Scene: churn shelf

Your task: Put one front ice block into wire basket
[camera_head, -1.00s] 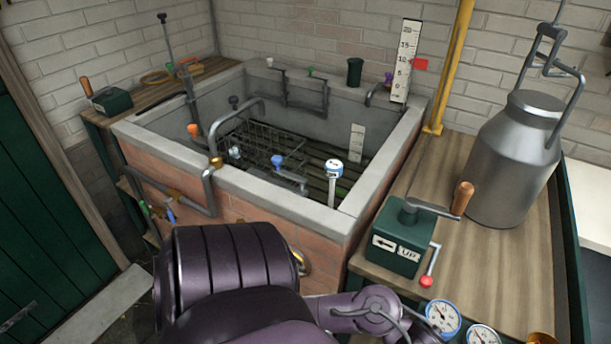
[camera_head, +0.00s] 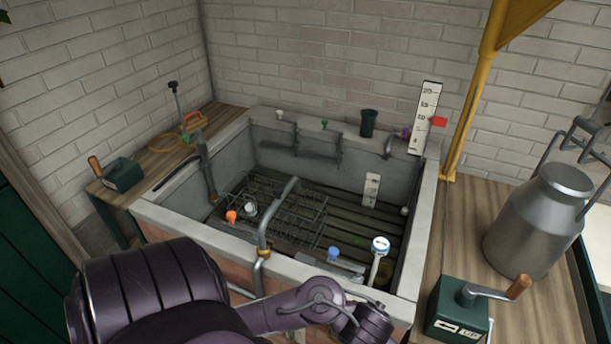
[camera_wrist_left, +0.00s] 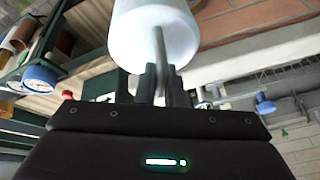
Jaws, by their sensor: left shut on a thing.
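A pale, whitish round ice block (camera_wrist_left: 152,32) fills the top middle of the left wrist view, with a thin grey rod coming down from it. My left gripper (camera_wrist_left: 163,88) is shut on this rod, and the block is beyond the fingertips. Neither gripper shows in the head view, where a purple arm of mine crosses the bottom. The wire basket (camera_head: 278,200) lies inside the brick-and-stone tub (camera_head: 428,215), towards its left and middle. A bent grey pipe partly covers the basket. My right gripper is not in view.
A metal can (camera_head: 540,222) and a dark green crank box (camera_head: 458,310) stand on the right bench. A yellow post (camera_head: 468,120) rises behind. Slats show right of the basket.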

